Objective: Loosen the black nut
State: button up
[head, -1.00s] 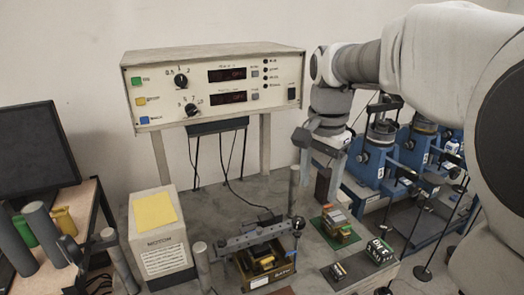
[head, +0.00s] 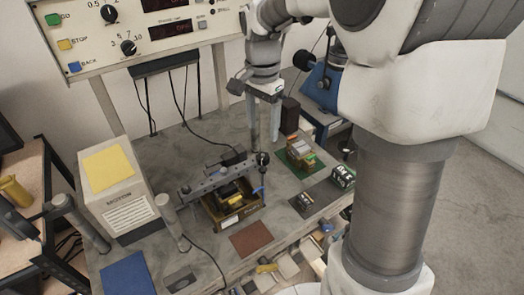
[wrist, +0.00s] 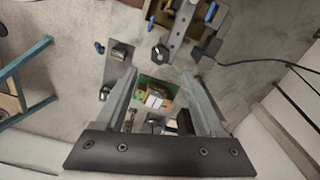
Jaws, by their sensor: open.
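The black nut (head: 262,158) sits at the right end of a grey metal bar (head: 215,177), which spans a brown and yellow block on the bench. In the wrist view the nut (wrist: 160,52) shows beyond the fingertips, on the near end of the bar (wrist: 181,28). My gripper (head: 264,143) points down behind the nut, with its two grey fingers apart. In the wrist view my gripper (wrist: 158,78) is open, and nothing is between the fingertips. The nut appears clear of both fingers. Its thread is too small to make out.
A green board (head: 300,158) with stacked parts lies right of the bar. A white motor box (head: 120,190) and a grey post (head: 170,217) stand to the left. The control panel (head: 130,30) is behind.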

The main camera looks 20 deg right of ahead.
aim_at(263, 155)
notch_tip(263, 155, down, 9)
jog(key=shift+f, duration=0.1)
dwell(0.3)
grip_shut()
